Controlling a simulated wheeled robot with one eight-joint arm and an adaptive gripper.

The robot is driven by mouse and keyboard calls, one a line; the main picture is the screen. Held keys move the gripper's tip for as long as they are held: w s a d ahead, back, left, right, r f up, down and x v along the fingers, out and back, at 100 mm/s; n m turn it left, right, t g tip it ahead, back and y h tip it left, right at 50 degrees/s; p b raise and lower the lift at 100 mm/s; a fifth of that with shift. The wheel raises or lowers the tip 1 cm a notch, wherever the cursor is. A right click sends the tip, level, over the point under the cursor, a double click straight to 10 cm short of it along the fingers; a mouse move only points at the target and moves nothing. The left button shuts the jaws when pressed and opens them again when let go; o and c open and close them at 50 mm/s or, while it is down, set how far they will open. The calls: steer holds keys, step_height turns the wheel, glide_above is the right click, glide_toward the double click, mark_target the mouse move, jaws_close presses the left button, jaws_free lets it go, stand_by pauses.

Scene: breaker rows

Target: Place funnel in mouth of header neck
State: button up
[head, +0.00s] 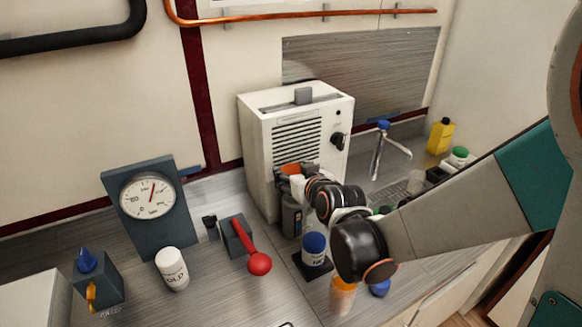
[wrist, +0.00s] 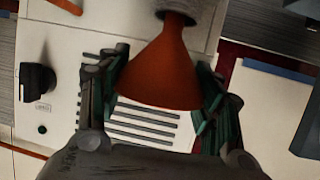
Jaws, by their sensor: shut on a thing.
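The orange-red funnel (wrist: 165,70) is held between the two fingers of my gripper (wrist: 165,90) in the wrist view. Its wide end faces my gripper and its narrow end meets the dark mouth of a grey cylindrical neck (wrist: 188,8). The spout tip is hidden there, so I cannot tell how deep it sits. In the head view my gripper (head: 298,172) is shut on the funnel (head: 291,168), directly above the grey neck (head: 291,217), in front of the white vented box.
The white box (head: 262,150) with a black knob stands close behind. A blue-capped bottle (head: 314,252), a red-ball lever (head: 259,263), a white container (head: 172,268) and a gauge (head: 148,197) stand on the counter. A tap (head: 380,150) is at right.

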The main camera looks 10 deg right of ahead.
steer(key=o, duration=1.1)
steer(key=shift+f, duration=0.1)
steer(key=shift+c, duration=0.2)
steer(key=shift+s+r, duration=0.1)
steer(key=shift+r, duration=0.2)
steer(key=s+d+r+m+g+h+p, duration=0.1)
steer(key=s+d, duration=0.3)
steer(key=s, duration=0.5)
steer(key=s+d+r+m+g+h+p, duration=0.1)
steer(key=s+d+r+g, duration=0.2)
steer(key=s, duration=0.6)
steer(key=s+d+r+m+g+h+p, duration=0.1)
steer(key=s+d+g, duration=0.1)
steer(key=s+d, duration=0.3)
steer(key=s, duration=0.4)
steer(key=shift+d+r+h+p, duration=0.3)
steer(key=shift+d+r+p, duration=0.1)
